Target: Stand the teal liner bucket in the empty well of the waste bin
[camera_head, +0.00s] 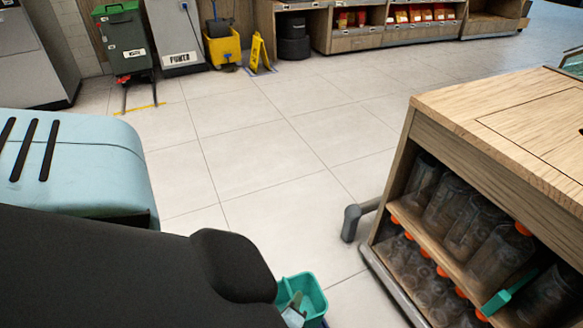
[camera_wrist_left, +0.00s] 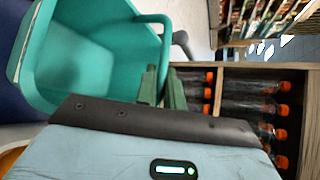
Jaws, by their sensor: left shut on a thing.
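The teal liner bucket (camera_head: 310,292) shows at the bottom of the head view, partly hidden by my black left arm. In the left wrist view the bucket (camera_wrist_left: 85,55) is large at upper left, its open mouth facing the camera and its inside looking empty. My left gripper (camera_wrist_left: 163,88) is shut on the bucket's rim or handle at its right side; the exact contact is hard to see. I cannot identify the waste bin's empty well for certain. A dark blue surface (camera_wrist_left: 12,85) and an orange edge (camera_wrist_left: 10,158) show beside the bucket. My right gripper is not in view.
A wooden cabinet (camera_head: 500,115) with shelves of clear, orange-capped bottles (camera_head: 475,228) stands close at right. A grey curved foot (camera_head: 352,222) sticks out beside it. A green bin (camera_head: 122,42), a yellow mop bucket (camera_head: 223,47) and a yellow floor sign (camera_head: 257,50) stand far back. The tiled floor between is clear.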

